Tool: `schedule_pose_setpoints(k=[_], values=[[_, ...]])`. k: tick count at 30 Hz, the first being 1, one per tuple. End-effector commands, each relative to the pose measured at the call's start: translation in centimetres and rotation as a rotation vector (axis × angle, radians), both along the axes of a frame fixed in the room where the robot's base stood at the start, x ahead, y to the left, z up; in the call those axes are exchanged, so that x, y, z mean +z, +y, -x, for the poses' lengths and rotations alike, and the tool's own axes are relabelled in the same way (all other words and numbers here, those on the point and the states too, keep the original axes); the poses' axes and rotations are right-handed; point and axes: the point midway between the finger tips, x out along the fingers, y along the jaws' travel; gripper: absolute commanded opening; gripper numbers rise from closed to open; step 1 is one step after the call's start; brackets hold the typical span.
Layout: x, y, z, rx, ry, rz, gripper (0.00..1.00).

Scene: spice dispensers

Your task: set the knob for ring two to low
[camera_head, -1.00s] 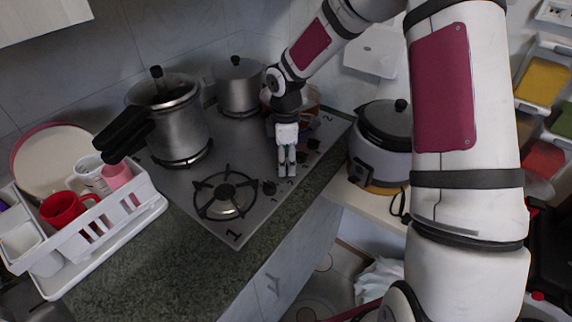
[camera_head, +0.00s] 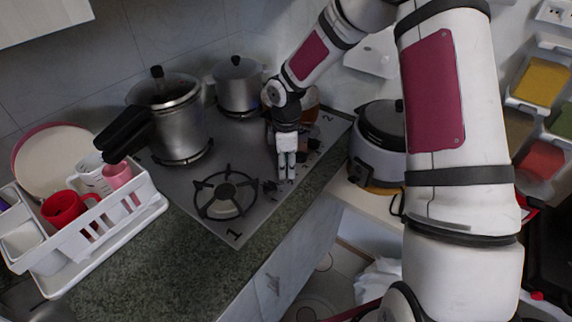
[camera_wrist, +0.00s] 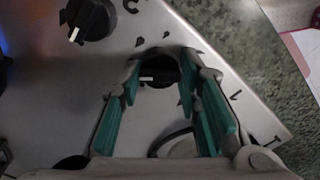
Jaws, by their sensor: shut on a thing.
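My gripper (camera_wrist: 160,105) points down at the hob's right edge, with its teal-padded fingers on either side of a black knob (camera_wrist: 158,71). The knob has a pale pointer mark and sits near the fingertips; the fingers hide part of it. In the head view my gripper (camera_head: 286,177) hides this knob. A second black knob (camera_wrist: 90,18) with a pale pointer stands clear at the upper left of the wrist view. In the head view a knob (camera_head: 269,186) shows just left of the fingers, and another (camera_head: 313,144) lies beyond them. The gripped knob's setting is unclear.
The steel hob (camera_head: 185,190) carries a pressure cooker (camera_head: 180,120) and a pot (camera_head: 238,88). A bare burner (camera_head: 226,194) lies left of my gripper. A rice cooker (camera_head: 380,150) stands to the right. A dish rack (camera_head: 100,235) is at the left.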

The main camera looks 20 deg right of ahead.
Motion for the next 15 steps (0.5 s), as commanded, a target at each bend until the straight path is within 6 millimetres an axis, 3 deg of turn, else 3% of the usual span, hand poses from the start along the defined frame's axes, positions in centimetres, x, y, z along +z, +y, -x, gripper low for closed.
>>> schedule_pose_setpoints(k=[8,15], values=[[0.0,0.01,-0.03,-0.089,-0.001,0.001,0.03],[0.01,0.05,-0.05,-0.274,-0.001,0.001,0.04]])
